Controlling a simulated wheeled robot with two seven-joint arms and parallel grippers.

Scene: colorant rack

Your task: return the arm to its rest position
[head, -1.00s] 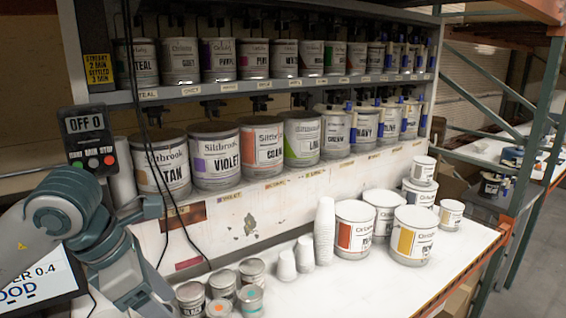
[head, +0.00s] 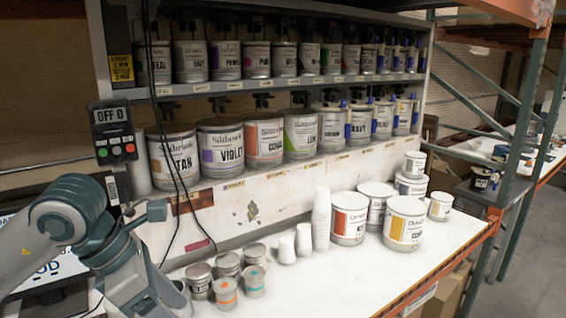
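My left arm (head: 75,225) comes in at the lower left, folded in front of the bench beside the control box and the screen. Its gripper is not clearly seen; the arm runs out of the picture at the bottom, near the small cans. My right arm and gripper are out of the picture. The colorant rack (head: 245,86) stands behind the arm, with a row of cans on each shelf. A can labelled TAN (head: 172,160) stands nearest the arm on the lower shelf, apart from it.
Small cans (head: 228,264) stand on the white bench (head: 330,277) close to the arm. Stacked white cups (head: 321,218) and larger cans (head: 405,222) stand further right. The control box (head: 111,132) reads OFF 0. Black cables (head: 157,100) hang before the rack. The front of the bench is clear.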

